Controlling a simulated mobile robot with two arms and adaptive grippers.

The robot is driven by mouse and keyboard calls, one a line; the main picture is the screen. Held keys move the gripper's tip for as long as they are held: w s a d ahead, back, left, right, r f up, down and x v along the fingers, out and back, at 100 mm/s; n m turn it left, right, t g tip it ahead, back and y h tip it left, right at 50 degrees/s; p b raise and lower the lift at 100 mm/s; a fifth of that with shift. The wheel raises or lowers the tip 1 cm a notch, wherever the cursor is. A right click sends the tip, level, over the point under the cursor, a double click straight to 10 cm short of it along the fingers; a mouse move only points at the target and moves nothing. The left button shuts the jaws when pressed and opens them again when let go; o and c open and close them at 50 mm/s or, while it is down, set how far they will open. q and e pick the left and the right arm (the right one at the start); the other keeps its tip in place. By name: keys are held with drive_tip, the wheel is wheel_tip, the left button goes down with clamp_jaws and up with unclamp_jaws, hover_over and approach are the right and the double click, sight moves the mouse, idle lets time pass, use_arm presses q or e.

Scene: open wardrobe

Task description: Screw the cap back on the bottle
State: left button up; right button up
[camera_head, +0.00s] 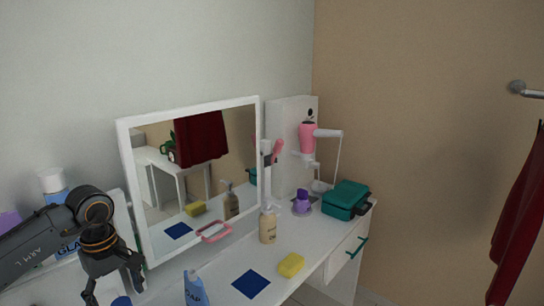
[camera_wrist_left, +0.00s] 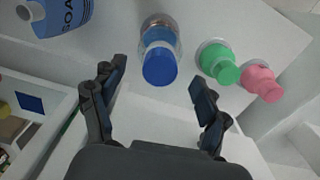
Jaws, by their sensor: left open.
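In the left wrist view, a bottle with a blue cap (camera_wrist_left: 160,64) stands ahead of my left gripper (camera_wrist_left: 158,76). The cap shows between the two spread fingers; I cannot tell whether it is fully seated. My left gripper (camera_head: 113,290) is open and empty, low at the left in the head view. A blue top (camera_head: 122,301) shows beside it. To the right in the wrist view stand a green-topped bottle (camera_wrist_left: 219,64) and a pink-topped one (camera_wrist_left: 261,84). A blue soap bottle (camera_wrist_left: 62,17) is at upper left, also in the head view (camera_head: 196,290). My right gripper is not in view.
The white tabletop (camera_head: 300,246) holds a pump bottle (camera_head: 268,224), a yellow sponge (camera_head: 291,265), a blue cloth (camera_head: 251,284), a purple item (camera_head: 301,203) and a teal case (camera_head: 346,200). A framed mirror (camera_head: 190,262) stands behind.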

sight(121, 303)
use_arm(q)
drive_tip(key=shift+r+p, duration=1.9)
drive_tip(key=shift+r, duration=1.15)
